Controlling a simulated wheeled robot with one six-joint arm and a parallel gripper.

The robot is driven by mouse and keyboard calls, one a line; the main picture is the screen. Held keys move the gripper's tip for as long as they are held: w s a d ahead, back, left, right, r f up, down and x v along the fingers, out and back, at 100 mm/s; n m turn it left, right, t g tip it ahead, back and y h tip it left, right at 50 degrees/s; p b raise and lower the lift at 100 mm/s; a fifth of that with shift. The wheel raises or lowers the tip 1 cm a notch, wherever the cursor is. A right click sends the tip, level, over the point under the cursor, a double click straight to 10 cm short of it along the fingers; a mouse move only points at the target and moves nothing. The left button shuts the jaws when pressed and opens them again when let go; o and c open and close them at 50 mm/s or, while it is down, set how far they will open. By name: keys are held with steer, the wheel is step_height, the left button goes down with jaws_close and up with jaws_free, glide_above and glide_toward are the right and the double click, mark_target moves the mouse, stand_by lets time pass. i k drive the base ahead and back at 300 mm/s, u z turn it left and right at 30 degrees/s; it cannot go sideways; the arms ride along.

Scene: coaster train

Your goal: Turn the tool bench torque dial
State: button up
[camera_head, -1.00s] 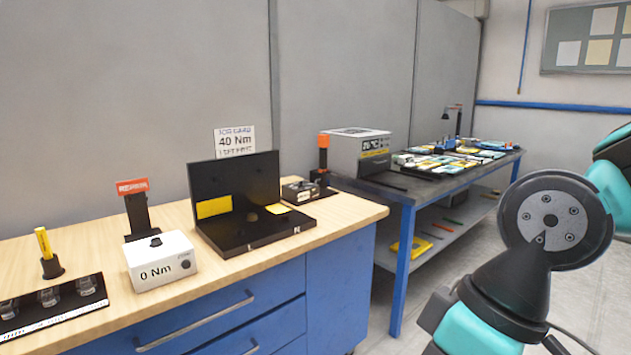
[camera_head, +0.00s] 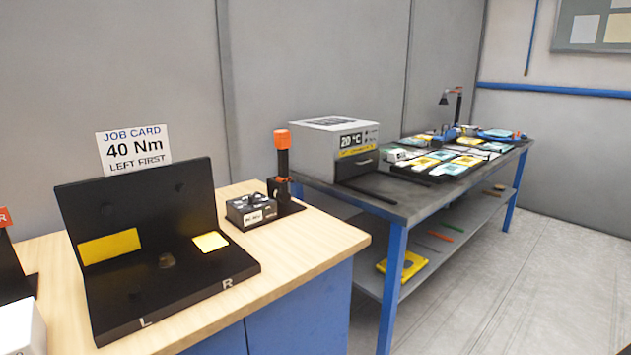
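The tool bench (camera_head: 300,262) has a light wooden top and blue drawers. A white box (camera_head: 20,328) is cut off at the left edge; it looks like the one that showed "0 Nm" and a black knob on top earlier, but its knob and reading are out of view now. A job card (camera_head: 134,148) reads "40 Nm" and "LEFT FIRST" above a black open fixture (camera_head: 170,295) marked L and R. A small grey-black box (camera_head: 251,210) and an orange-topped black tool (camera_head: 282,160) stand at the bench's back right.
A second bench (camera_head: 405,205) with a blue frame stands behind to the right. It carries a grey box reading 20 °C (camera_head: 330,145) and several yellow and blue cards. Open floor (camera_head: 500,290) lies at the right.

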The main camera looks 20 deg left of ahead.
mark_target(251, 199)
steer(key=z, duration=0.15)
steer(key=i, duration=1.1)
steer(key=u, duration=0.45)
steer(key=i, duration=0.7)
steer(key=u, duration=1.15)
steer(key=i, duration=0.65)
steer(key=u, duration=0.6)
